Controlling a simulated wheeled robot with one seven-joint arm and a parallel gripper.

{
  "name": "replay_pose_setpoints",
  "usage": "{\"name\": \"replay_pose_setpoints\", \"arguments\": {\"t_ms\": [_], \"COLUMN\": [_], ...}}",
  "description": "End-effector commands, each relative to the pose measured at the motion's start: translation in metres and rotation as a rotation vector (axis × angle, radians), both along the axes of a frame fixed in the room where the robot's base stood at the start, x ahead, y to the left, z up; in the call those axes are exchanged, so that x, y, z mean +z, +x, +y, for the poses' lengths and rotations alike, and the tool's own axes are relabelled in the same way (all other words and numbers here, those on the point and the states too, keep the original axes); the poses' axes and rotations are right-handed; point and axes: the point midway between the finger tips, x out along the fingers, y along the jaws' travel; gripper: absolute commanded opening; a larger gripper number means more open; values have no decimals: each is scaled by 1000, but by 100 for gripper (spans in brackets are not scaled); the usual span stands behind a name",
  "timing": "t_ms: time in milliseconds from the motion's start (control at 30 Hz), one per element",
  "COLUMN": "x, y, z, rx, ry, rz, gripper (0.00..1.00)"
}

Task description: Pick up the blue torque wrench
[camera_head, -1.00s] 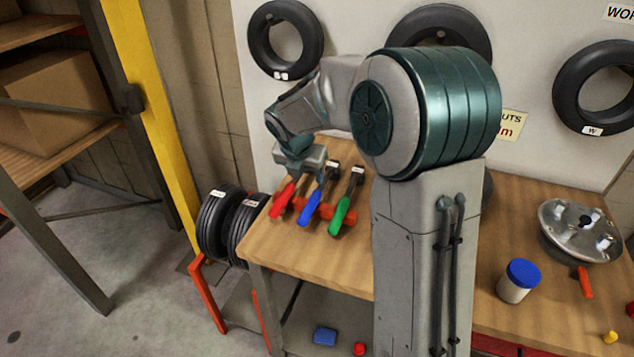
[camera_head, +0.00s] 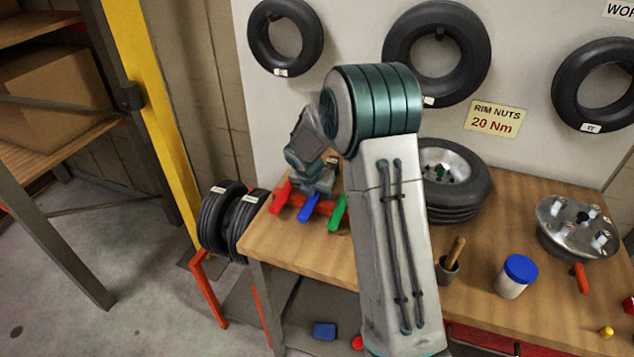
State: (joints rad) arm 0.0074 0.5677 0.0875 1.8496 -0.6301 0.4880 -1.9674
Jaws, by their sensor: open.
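My gripper (camera_head: 316,191) is open and low over the blue wrench's upper part, pointing down. The fingertips are small and partly hidden, so I cannot tell whether they touch the wrench or stand around it.
A wheel (camera_head: 458,205), a cup with a wooden-handled tool (camera_head: 450,268), a blue-lidded jar (camera_head: 516,276) and a metal hub (camera_head: 577,228) stand right of my arm. Tyres hang on the back panel. Two tyres (camera_head: 222,215) stand left of the bench. The bench's front left is clear.

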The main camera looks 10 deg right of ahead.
Motion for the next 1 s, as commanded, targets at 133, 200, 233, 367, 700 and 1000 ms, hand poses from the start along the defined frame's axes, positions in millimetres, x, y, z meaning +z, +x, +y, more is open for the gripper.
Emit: {"name": "replay_pose_setpoints", "arguments": {"t_ms": [133, 200, 233, 367, 700, 1000], "x": [-6, -6, -6, -6, -5, 7], "y": [2, 2, 2, 2, 3, 3], "z": [-2, -2, -2, -2, -1, -1], "rx": [0, 0, 0, 0, 1, -1], "ry": [-1, -1, -1, -1, 0, 1], "rz": [-1, -1, -1, -1, -3, -5], "gripper": [51, 51, 51, 40, 0, 0]}}
